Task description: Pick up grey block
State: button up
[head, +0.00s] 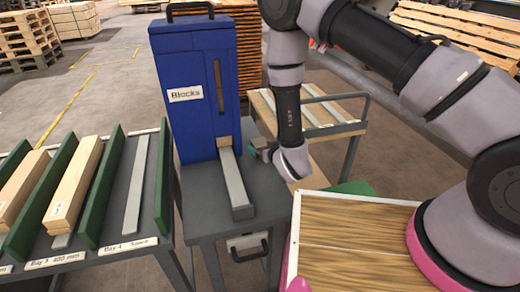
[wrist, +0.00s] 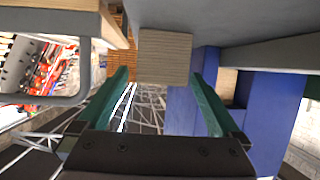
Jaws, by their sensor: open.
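A grey-brown block (wrist: 165,56) with faint grain shows in the wrist view, against the grey table top (wrist: 260,18), which lies at the top of that picture. My gripper (wrist: 165,78) is open, its two green fingers on either side of the block's line with a gap at each side. Whether the block is between the tips or just beyond them I cannot tell. In the head view my gripper (head: 258,150) is low beside the blue dispenser (head: 195,90) labelled "Blocks".
A tan block (head: 225,141) sits at the dispenser's mouth, above a grey rail (head: 236,183). A rack with green dividers (head: 103,185) and wooden boards stands left. A cart with a tube handle (head: 350,95) stands behind my gripper. A wooden-topped surface (head: 350,235) is at the front right.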

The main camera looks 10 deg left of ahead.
aim_at(257, 141)
jog(key=x, duration=0.5)
jog(key=shift+w+a, duration=0.25)
jog(key=shift+w, duration=0.1)
jog(key=c, duration=1.4)
jog(key=shift+r, duration=0.15)
